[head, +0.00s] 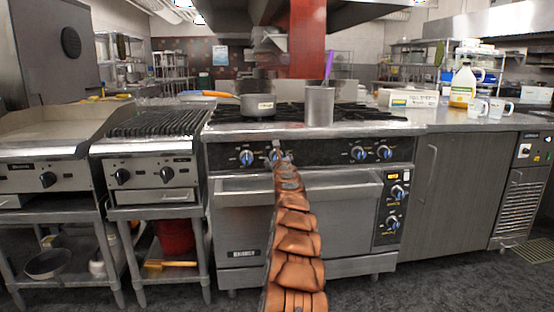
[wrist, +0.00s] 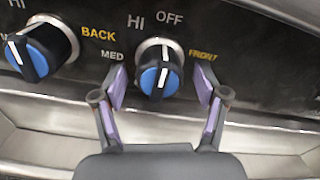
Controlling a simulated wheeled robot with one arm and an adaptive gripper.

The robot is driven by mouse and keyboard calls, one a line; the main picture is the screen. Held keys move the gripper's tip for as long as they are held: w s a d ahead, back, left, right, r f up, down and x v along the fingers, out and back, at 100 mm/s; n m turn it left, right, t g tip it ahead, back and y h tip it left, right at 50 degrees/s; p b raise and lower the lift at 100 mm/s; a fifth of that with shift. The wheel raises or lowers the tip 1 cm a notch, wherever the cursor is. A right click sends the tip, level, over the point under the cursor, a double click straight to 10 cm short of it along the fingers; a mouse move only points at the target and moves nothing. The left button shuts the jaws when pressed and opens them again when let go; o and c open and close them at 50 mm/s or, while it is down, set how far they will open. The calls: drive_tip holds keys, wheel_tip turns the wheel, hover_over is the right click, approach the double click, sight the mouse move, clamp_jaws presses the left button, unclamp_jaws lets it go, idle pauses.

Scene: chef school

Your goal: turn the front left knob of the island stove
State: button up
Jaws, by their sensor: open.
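The island stove (head: 300,190) stands in the middle of the head view, with blue-and-black knobs on its dark front panel. In the wrist view the front left knob (wrist: 158,78), beside the yellow "FRONT" label, has its white pointer line nearly upright. My gripper (wrist: 161,88) is open, with one purple-padded finger on each side of this knob's lower part. In the head view my gripper (head: 277,148) reaches the panel and mostly hides the front knob.
A pot (head: 257,105) with an orange handle and a tall steel pot (head: 319,106) with a purple utensil stand on the stove top. The oven handle bar (head: 350,179) runs below the knobs. A grill (head: 150,150) stands left and a grey cabinet (head: 450,190) right.

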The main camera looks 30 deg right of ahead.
drive_tip(key=shift+w+f, duration=0.1)
drive_tip(key=shift+w, duration=0.1)
drive_tip(key=shift+c, duration=0.3)
drive_tip(key=c, duration=1.1)
